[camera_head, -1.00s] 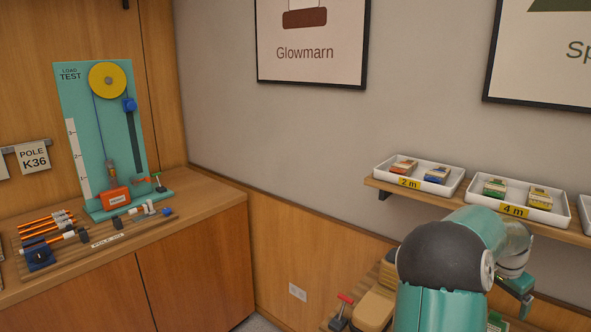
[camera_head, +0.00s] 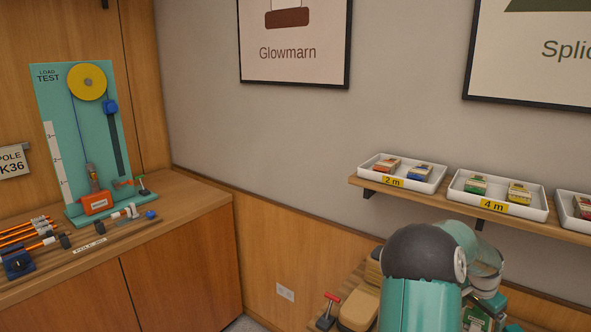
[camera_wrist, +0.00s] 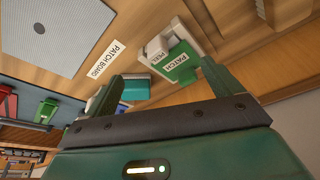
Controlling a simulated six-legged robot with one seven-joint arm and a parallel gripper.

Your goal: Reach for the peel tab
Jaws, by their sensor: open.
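The peel tab (camera_wrist: 155,54) is a small white tab lettered PEEL in the wrist view. It sits beside a green label marked PATCH (camera_wrist: 181,67), with a pale block behind. My gripper (camera_wrist: 160,71) is open, with one finger left of the tab and the other at the right edge of the green label. I see nothing held between the fingers, and I cannot tell how far the tab is from them. In the head view, my arm hides most of this area.
A PATCH BOARD label (camera_wrist: 105,62) lies on the wood left of the tab, below a grey speckled sheet (camera_wrist: 62,32). A teal block (camera_wrist: 136,90) shows by the left finger. In the head view, white trays (camera_head: 402,172) stand on a wall shelf above my arm.

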